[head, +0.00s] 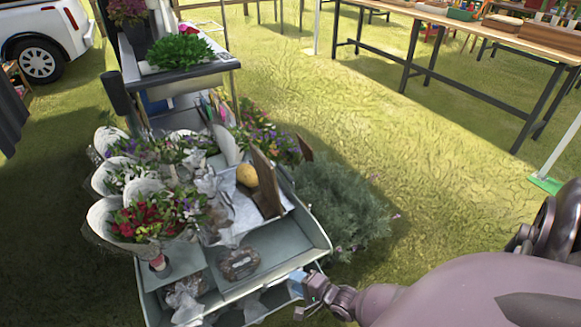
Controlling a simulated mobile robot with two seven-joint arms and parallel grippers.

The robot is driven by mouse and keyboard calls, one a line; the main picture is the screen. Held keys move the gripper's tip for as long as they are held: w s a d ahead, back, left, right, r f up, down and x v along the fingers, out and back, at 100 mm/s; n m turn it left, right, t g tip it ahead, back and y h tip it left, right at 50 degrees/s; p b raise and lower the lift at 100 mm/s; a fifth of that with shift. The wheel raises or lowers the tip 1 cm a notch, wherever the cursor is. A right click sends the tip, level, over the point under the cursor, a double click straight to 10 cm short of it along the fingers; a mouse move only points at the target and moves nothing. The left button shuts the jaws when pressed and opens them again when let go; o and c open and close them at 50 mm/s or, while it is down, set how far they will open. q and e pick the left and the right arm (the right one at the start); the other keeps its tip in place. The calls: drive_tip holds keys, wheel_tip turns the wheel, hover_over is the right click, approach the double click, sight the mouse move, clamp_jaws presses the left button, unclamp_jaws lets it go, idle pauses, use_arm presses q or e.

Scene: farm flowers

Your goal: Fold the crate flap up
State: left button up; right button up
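A grey crate-like stand (225,287) with compartments fills the lower middle of the head view. A grey panel (308,238) on its right side slopes outward, and I take it for the flap. I cannot tell how it is hinged. My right gripper (302,297) is at the front right corner of the stand, just below the panel's near end. A light blue part shows at its tip. I cannot tell whether it touches the stand or whether its fingers are apart. My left gripper is not in view.
Wrapped bouquets (150,215) crowd the stand's left side. A brown board (267,183) stands upright beside a yellow round item (247,176). A grey-green bush (340,208) grows close to the right. Open grass (440,190) lies beyond, with a long wooden table (480,30) behind.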

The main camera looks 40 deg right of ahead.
drive_tip(key=p+v, duration=0.1)
drive_tip(key=v, duration=0.5)
drive_tip(key=shift+w+r, duration=0.1)
idle(0.5)
